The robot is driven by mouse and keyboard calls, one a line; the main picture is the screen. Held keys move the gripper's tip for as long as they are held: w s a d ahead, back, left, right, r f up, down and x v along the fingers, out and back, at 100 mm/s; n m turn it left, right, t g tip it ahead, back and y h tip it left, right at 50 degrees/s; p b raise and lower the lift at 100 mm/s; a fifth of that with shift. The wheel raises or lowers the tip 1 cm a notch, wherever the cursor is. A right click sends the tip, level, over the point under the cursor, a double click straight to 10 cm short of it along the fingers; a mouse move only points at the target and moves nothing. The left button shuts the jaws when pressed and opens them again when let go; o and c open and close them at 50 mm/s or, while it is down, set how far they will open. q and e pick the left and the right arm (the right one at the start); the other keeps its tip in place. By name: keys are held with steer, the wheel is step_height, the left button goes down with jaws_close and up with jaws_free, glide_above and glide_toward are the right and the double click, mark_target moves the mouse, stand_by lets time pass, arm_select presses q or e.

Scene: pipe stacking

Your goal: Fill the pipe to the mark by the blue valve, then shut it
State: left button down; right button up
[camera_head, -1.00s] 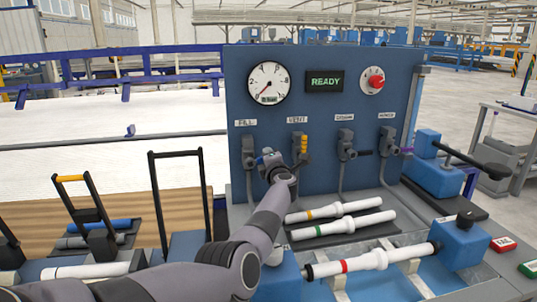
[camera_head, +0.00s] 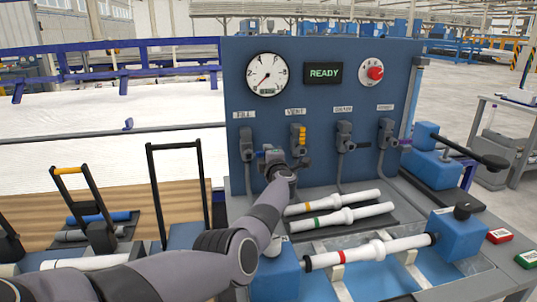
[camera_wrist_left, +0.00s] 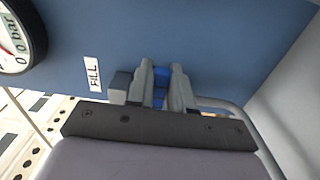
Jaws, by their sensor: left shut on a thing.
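My left gripper (camera_head: 273,154) is shut on the blue valve handle (camera_wrist_left: 161,76) below the FILL label (camera_head: 244,115). In the left wrist view the gripper's two fingers (camera_wrist_left: 156,88) stand either side of the handle and hide most of it. The dark FILL valve body (camera_head: 247,143) is on the blue panel (camera_head: 215,165). The round white gauge (camera_head: 267,74) has its needle towards the lower left; I cannot make out a mark. A white pipe with a red band (camera_head: 372,250) lies in the front fixture between two blue blocks. My right gripper is not in view.
The yellow VENT handle (camera_head: 302,136) is close to the right of my gripper. More valves (camera_head: 345,137) stand farther right. The display (camera_head: 323,73) reads READY. Two banded pipes (camera_head: 342,219) lie below the panel. Red (camera_head: 499,236) and green (camera_head: 528,258) blocks are at right.

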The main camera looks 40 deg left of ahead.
arm_select(q)
steer(key=c, duration=1.1)
jaws_free()
steer(key=shift+f, duration=0.15)
steer(key=p+v, duration=0.4)
steer(key=v, duration=0.3)
steer(key=shift+d, duration=0.1)
